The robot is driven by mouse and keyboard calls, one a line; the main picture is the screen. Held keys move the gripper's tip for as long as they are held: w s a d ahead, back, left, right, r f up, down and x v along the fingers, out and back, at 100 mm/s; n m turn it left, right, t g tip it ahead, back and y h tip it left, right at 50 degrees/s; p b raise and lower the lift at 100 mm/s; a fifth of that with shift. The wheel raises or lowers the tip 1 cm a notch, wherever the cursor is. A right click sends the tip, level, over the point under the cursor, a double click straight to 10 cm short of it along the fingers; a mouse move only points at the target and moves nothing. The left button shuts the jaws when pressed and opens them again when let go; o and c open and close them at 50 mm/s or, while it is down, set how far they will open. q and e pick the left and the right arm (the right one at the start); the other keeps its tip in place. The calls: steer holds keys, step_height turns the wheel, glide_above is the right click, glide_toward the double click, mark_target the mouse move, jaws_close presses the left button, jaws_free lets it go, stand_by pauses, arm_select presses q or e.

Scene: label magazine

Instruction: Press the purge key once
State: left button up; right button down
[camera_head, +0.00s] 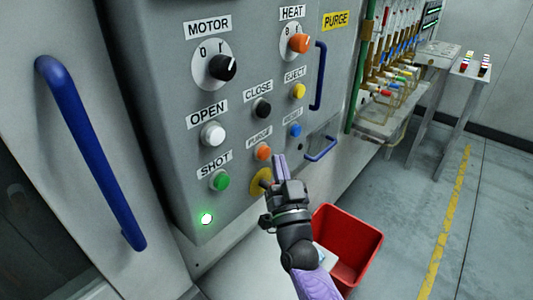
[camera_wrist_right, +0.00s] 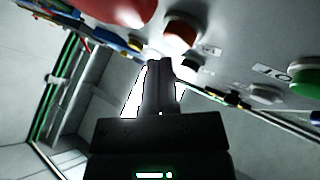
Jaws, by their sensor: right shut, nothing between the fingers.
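The orange purge key (camera_head: 263,152) sits low on the grey control panel, under its tilted PURGE label (camera_head: 259,137). My right gripper (camera_head: 280,158) is shut and empty, its fingertips just to the right of the key in the head view. In the right wrist view the closed fingers (camera_wrist_right: 158,66) point toward the panel, and an orange-red button (camera_wrist_right: 181,32), which looks like the purge key, stands above and beyond the tips. A gap shows between them; the exact distance is unclear. My left gripper is not in view.
Nearby are the green shot key (camera_head: 220,180), blue key (camera_head: 295,130), black close key (camera_head: 262,108) and a yellow disc (camera_head: 260,184) partly hidden by my gripper. A blue handle (camera_head: 322,149) juts out at right. A red bin (camera_head: 363,245) stands below.

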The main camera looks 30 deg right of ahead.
steer(key=shift+w, duration=0.1)
stand_by(0.7)
steer(key=shift+w+a, duration=0.2)
steer(key=shift+w, duration=0.1)
steer(key=shift+w+a, duration=0.15)
steer(key=shift+w, duration=0.25)
stand_by(0.7)
steer(key=shift+s, duration=0.1)
steer(key=shift+s+d+p, duration=0.3)
steer(key=shift+s+p, duration=0.05)
steer(key=shift+s, duration=0.35)
steer(key=s, duration=0.1)
steer(key=s+d+p, duration=0.1)
steer(key=s, duration=0.1)
steer(key=s+d+p, duration=0.1)
steer(key=shift+s, duration=0.3)
